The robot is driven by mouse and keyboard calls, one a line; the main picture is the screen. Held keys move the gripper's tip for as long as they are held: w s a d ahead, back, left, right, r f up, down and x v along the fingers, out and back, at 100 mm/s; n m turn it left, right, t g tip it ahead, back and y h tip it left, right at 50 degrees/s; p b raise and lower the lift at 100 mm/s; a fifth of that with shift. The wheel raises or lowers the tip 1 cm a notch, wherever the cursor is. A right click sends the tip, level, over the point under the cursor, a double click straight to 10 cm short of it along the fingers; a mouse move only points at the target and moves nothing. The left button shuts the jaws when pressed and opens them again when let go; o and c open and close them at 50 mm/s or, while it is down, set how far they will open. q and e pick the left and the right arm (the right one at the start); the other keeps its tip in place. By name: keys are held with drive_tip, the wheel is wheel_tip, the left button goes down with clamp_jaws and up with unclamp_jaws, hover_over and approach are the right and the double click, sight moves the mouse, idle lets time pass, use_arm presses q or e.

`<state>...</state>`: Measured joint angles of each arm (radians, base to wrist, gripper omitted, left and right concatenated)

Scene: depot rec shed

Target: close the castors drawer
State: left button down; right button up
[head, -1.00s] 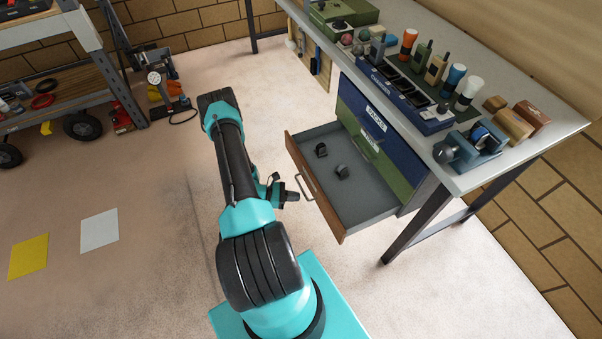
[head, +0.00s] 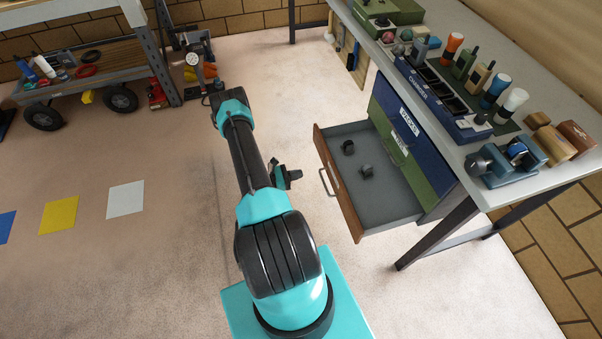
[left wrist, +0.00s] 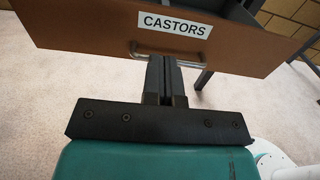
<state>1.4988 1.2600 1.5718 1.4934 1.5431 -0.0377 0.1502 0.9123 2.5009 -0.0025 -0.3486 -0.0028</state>
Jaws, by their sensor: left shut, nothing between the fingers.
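The castors drawer (head: 392,204) stands pulled out from the bench cabinet. Its brown front with the CASTORS label (left wrist: 174,25) fills the top of the left wrist view. The bar handle (head: 326,183) also shows in the wrist view (left wrist: 142,52). Two dark castors (head: 348,147) (head: 367,171) lie on the grey drawer floor. My left gripper (head: 295,175) is shut and empty, just outside the drawer front. In the wrist view its fingertips (left wrist: 164,62) point at the handle's middle and overlap it; contact cannot be told. My right gripper is out of view.
Above the drawer are closed blue and green drawers (head: 403,121). The bench top (head: 472,152) carries bottles and tools, and a bench leg (head: 437,235) stands at right. A loaded cart (head: 100,83) is at back left.

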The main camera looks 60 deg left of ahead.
sight(331, 166)
use_arm(q)
drive_tip(key=w, duration=0.4)
drive_tip(key=w+d, duration=0.1)
drive_tip(key=w, duration=0.7)
drive_tip(key=shift+d, duration=0.4)
drive_tip(key=shift+w, duration=0.1)
